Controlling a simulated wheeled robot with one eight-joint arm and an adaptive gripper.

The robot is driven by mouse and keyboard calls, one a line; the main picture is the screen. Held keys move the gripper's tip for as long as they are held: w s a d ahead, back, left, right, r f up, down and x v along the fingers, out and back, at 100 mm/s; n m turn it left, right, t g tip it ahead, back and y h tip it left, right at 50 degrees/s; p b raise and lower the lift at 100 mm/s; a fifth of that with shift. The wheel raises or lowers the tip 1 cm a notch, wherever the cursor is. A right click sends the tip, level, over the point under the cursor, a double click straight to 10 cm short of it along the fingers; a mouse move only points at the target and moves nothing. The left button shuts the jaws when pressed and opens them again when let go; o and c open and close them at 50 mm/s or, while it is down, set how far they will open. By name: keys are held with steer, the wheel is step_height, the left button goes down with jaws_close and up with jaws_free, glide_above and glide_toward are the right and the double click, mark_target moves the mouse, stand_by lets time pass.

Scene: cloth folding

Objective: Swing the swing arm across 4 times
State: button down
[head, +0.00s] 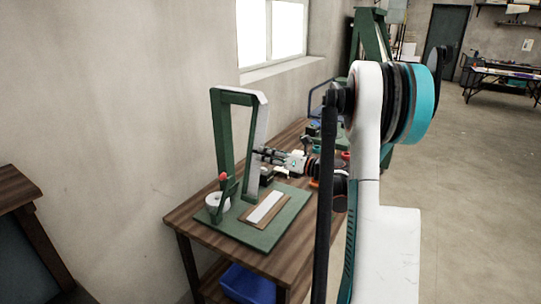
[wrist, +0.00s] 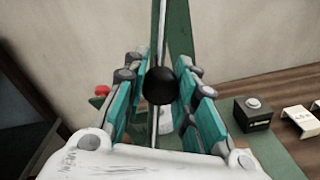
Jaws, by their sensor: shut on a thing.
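The green and white swing frame (head: 222,130) stands upright on a green base plate (head: 240,239) on the wooden table. A lever with a red knob (head: 223,177) and a white round part (head: 215,201) are at its left foot. My gripper (head: 260,154) is at the frame's right upright. In the wrist view my gripper (wrist: 160,88) is shut on a black ball knob (wrist: 160,86), which sits between its teal finger pads. The green post (wrist: 181,30) rises behind the knob. How the knob joins the swing arm is hidden. The red knob also shows in the wrist view (wrist: 101,91).
A black box with a white button (wrist: 253,113) and a small white numbered plate (wrist: 300,121) are to the right in the wrist view. A white strip on a brown block (head: 265,208) lies on the base plate. A wall with a window (head: 272,32) is behind the table.

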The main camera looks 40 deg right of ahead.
steer(key=shift+a, duration=0.1)
stand_by(0.3)
steer(key=c, duration=1.2)
jaws_free()
steer(key=shift+a+r, duration=0.1)
steer(key=shift+c, duration=0.2)
steer(key=v, duration=1.2)
